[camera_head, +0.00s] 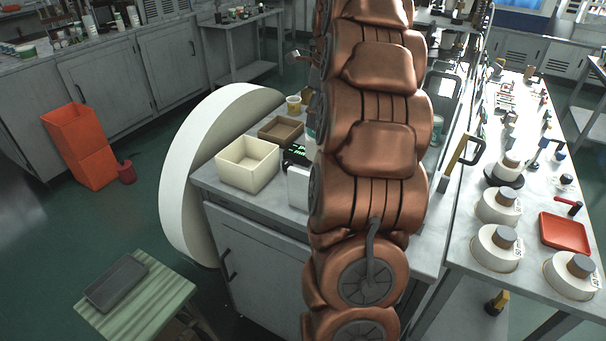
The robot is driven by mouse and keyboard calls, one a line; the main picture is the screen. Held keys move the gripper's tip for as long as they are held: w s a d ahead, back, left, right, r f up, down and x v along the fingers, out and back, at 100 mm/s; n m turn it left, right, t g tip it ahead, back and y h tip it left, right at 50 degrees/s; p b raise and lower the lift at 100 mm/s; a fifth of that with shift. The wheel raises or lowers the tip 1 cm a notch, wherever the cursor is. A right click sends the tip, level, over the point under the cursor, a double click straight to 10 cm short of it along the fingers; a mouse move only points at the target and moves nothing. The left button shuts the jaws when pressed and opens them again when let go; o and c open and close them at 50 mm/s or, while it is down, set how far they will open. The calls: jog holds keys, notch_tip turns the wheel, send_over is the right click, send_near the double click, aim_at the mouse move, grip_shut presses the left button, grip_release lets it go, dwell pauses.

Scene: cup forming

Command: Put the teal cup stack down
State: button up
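I cannot make out the teal cup stack in the head view. My copper-coloured arm rises through the middle of the picture and hides much of the grey worktop (215,184) behind it. A small pale teal edge (311,120) shows just left of my arm, but I cannot tell what it belongs to. My gripper is out of view, so what it holds does not show.
The right bench holds several white containers and a red tray (566,236).

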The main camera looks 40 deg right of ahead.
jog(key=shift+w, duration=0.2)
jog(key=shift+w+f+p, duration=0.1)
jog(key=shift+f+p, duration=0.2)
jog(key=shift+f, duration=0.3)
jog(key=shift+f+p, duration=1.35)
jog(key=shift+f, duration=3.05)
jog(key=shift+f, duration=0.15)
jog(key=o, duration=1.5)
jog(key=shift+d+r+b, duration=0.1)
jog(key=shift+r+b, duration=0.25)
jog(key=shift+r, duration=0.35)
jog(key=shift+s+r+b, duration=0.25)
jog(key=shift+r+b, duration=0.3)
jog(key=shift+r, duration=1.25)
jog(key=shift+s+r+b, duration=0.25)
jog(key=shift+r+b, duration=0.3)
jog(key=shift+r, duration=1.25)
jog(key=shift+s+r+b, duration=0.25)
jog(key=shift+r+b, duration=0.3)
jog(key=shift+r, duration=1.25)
